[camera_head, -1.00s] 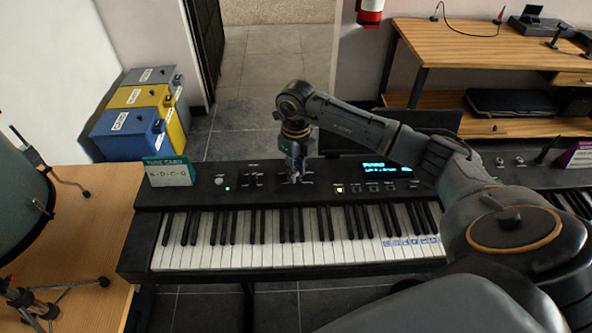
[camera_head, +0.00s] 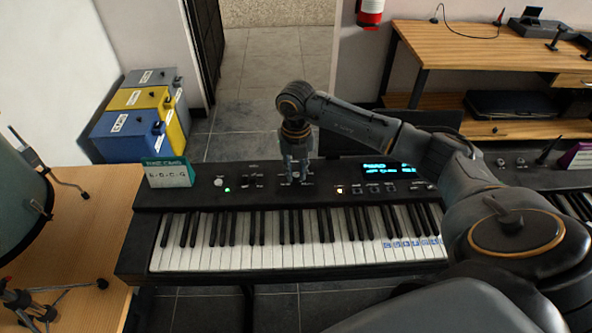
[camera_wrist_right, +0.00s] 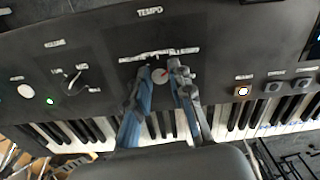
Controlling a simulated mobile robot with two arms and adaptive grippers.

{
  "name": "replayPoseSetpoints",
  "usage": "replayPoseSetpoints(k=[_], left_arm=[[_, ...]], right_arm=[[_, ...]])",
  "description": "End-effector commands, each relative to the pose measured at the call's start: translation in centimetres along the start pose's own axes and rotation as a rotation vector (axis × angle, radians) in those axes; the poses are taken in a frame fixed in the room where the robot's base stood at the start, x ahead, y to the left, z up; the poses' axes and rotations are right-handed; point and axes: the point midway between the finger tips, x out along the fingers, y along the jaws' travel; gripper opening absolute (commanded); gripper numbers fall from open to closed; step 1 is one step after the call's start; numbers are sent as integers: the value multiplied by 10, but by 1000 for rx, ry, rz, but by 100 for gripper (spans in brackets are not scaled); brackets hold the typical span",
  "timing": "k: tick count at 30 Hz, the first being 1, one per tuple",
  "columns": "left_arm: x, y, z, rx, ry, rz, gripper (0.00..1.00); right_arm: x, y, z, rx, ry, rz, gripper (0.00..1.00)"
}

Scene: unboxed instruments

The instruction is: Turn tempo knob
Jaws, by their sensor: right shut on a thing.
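The tempo knob (camera_wrist_right: 160,76) is a small round pale knob with a red pointer mark, under the TEMPO label on the keyboard's black panel in the right wrist view. My right gripper (camera_wrist_right: 166,72) is shut on it, one finger on each side. In the head view, my right gripper (camera_head: 296,176) points down onto the panel of the keyboard (camera_head: 160,205), left of its lit display (camera_head: 388,168). The knob is mostly hidden by the fingers there. My left gripper is not in view.
The volume control (camera_wrist_right: 74,80) sits left of the tempo knob. Lit and grey buttons (camera_wrist_right: 242,90) are to the right. A green-and-white card (camera_head: 168,172) stands at the panel's left end. A drum (camera_head: 22,200) is at the far left.

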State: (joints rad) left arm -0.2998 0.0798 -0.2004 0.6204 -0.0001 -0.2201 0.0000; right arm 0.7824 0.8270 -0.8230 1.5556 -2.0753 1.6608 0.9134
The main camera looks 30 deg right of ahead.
Motion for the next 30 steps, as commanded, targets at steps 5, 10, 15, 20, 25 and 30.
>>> replayPoseSetpoints(k=[5,10,15,20,25,30], left_arm=[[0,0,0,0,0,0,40],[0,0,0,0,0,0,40],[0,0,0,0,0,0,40],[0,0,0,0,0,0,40],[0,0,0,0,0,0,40],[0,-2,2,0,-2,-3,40]], right_arm=[[-1,0,1,15,-3,1,0],[-1,0,1,16,-3,1,0],[-1,0,1,16,-4,1,24],[-1,0,1,16,-3,1,44],[0,0,0,15,-1,0,44],[-7,0,1,15,-3,1,44]])
